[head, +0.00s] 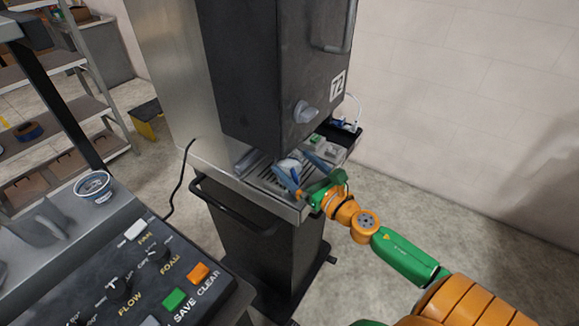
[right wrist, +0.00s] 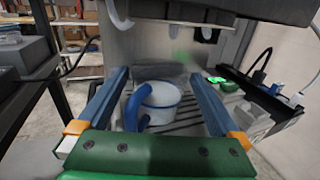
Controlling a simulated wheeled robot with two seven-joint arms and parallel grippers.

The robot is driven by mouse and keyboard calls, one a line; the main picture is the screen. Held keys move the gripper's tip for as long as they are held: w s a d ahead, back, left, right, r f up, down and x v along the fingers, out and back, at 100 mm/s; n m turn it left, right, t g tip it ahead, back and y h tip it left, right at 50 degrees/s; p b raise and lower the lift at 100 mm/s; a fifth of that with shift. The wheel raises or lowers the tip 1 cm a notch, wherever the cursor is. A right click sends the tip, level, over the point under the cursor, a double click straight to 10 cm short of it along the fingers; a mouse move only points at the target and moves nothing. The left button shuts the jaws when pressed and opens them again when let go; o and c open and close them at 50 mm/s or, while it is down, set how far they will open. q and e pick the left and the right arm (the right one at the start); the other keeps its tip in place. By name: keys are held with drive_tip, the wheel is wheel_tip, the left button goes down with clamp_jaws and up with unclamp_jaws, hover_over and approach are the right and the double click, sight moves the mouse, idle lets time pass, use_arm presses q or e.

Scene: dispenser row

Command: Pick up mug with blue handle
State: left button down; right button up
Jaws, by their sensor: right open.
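A white mug (right wrist: 162,100) with a blue rim band and a blue handle (right wrist: 133,110) stands upright on the slotted drip tray of the dispenser. In the head view the mug (head: 290,164) is partly hidden by my right gripper. My right gripper (head: 303,172) is open, and its two blue fingers (right wrist: 155,98) reach forward on either side of the mug. In the right wrist view there is a gap between each finger and the mug. The handle is on the left side, between the fingers. My left gripper is in neither view.
The dark dispenser body (head: 268,70) hangs over the tray, with nozzles above the mug. A black side shelf (head: 345,134) with small items is to the right. A control panel (head: 130,275) and a blue-and-white cup (head: 92,184) are at the left.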

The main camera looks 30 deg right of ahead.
drive_tip(key=shift+w+f, duration=0.15)
drive_tip(key=shift+w, duration=0.9)
drive_tip(key=shift+s, duration=0.1)
drive_tip(key=shift+c, duration=1.3)
drive_tip(key=c, duration=1)
